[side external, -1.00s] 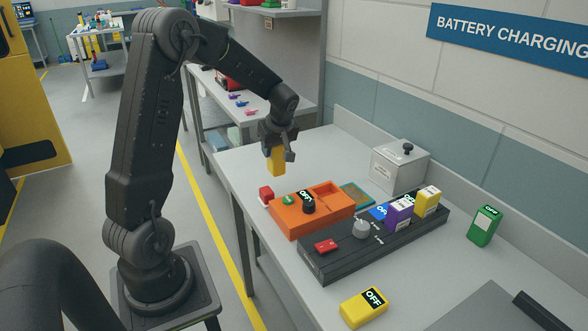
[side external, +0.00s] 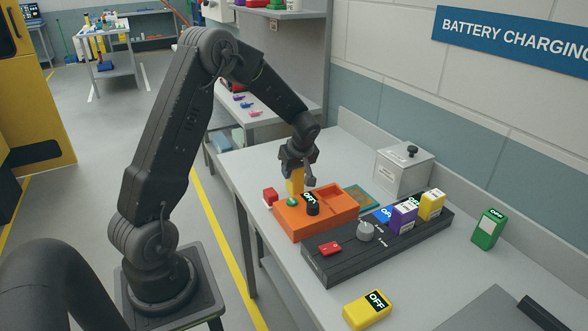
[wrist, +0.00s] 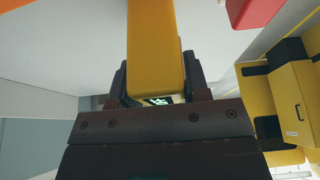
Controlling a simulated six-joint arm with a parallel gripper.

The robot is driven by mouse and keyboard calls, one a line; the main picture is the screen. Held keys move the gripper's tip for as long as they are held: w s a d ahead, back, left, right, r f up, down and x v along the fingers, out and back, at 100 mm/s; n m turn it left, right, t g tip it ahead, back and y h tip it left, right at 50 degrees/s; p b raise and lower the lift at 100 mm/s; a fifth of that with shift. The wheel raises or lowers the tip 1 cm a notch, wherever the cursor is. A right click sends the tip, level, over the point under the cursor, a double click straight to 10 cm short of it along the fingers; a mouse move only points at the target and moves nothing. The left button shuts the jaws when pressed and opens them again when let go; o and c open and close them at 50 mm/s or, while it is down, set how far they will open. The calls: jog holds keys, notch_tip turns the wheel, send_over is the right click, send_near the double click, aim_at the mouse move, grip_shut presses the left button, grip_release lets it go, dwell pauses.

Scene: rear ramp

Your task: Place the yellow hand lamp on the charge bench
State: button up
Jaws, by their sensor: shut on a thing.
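My gripper (side external: 298,174) is shut on a yellow hand lamp (side external: 295,186). The lamp hangs down from the jaws over the left, far part of the orange unit (side external: 318,222) on the charge bench (side external: 265,173). I cannot tell whether its lower end touches the unit. In the wrist view the yellow lamp (wrist: 155,45) fills the space between the fingers, with a small lit display near the jaws. Another yellow lamp (side external: 367,311) marked OFF lies on the bench at the front. A third yellow one (side external: 431,204) stands in the dark charging rack (side external: 340,262).
The orange unit has a green button, a black knob and an empty recess (side external: 338,195). A red block (side external: 270,197) stands beside it. A purple lamp (side external: 404,216) is in the rack and a green lamp (side external: 488,229) stands right. A grey box (side external: 403,172) is behind.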

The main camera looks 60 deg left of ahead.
jog(key=o, duration=1)
jog(key=shift+f, duration=0.15)
jog(key=shift+o, duration=0.2)
jog(key=s+d+r+m+t, duration=0.1)
jog(key=s+d+r+m, duration=0.1)
jog(key=d+r, duration=0.5)
jog(key=s+d+r+m+t, duration=0.15)
jog(key=d+r, duration=0.25)
jog(key=r, duration=0.5)
jog(key=s+d+r+m+t+h, duration=0.3)
jog(key=s+d+m+h, duration=0.1)
jog(key=s+d+m, duration=1)
jog(key=shift+s+d, duration=1.05)
jog(key=shift+s, duration=0.05)
jog(key=shift+r+m, duration=0.1)
jog(key=shift+m, duration=0.15)
